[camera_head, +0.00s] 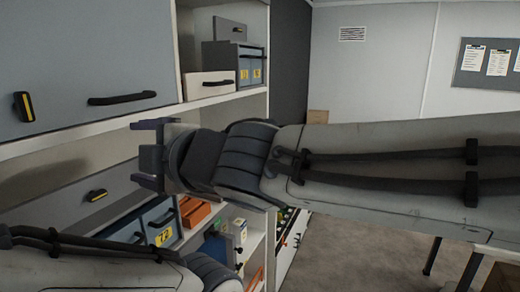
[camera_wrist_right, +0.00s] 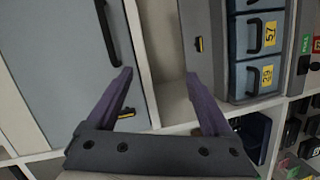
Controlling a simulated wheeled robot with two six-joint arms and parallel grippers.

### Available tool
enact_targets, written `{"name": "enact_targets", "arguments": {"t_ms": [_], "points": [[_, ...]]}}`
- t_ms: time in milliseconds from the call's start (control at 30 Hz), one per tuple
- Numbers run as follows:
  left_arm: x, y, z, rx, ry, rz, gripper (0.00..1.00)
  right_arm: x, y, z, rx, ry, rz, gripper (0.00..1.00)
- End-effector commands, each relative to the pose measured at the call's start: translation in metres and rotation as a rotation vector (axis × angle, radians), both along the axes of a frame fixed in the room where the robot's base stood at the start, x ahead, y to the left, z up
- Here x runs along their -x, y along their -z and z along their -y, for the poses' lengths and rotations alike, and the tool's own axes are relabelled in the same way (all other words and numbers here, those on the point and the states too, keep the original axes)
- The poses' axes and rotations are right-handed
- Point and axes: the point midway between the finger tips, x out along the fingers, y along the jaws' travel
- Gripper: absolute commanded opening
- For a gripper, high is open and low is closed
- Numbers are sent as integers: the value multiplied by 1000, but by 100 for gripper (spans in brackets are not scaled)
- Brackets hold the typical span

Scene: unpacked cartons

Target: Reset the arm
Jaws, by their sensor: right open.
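My right arm (camera_head: 390,165) reaches across the head view from the right edge toward the shelving on the left. My right gripper (camera_head: 149,154) is open, its two purple fingers spread, with nothing seen between them. In the right wrist view the open gripper (camera_wrist_right: 158,76) points at the cabinet fronts and shelf edges, its fingers apart and empty. My left arm (camera_head: 90,272) lies low at the bottom left of the head view. Its gripper is out of the picture.
A cabinet with a large grey door (camera_head: 75,60) and a white shelf board (camera_head: 70,135) stand close around the right gripper. Blue numbered drawers (camera_wrist_right: 258,40) are to the right in the wrist view. Open floor (camera_head: 345,248) lies beneath my right arm.

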Motion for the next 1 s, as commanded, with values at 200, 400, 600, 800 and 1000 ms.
{"name": "enact_targets", "arguments": {"t_ms": [200, 400, 600, 800, 1000], "points": [[0, 0, 0, 0, 0, 0, 50, -83, 117, 102, -20, 416, -414, 85], [0, 0, 0, 0, 0, 0, 50, -100, 221, 213, -119, 838, -794, 85], [0, 0, 0, 0, 0, 0, 50, -74, 292, 292, -241, 1175, -1079, 85], [0, 0, 0, 0, 0, 0, 50, -41, 332, 336, -347, 1405, -1262, 85], [0, 0, 0, 0, 0, 0, 50, -9, 359, 363, -445, 1588, -1405, 85]]}}
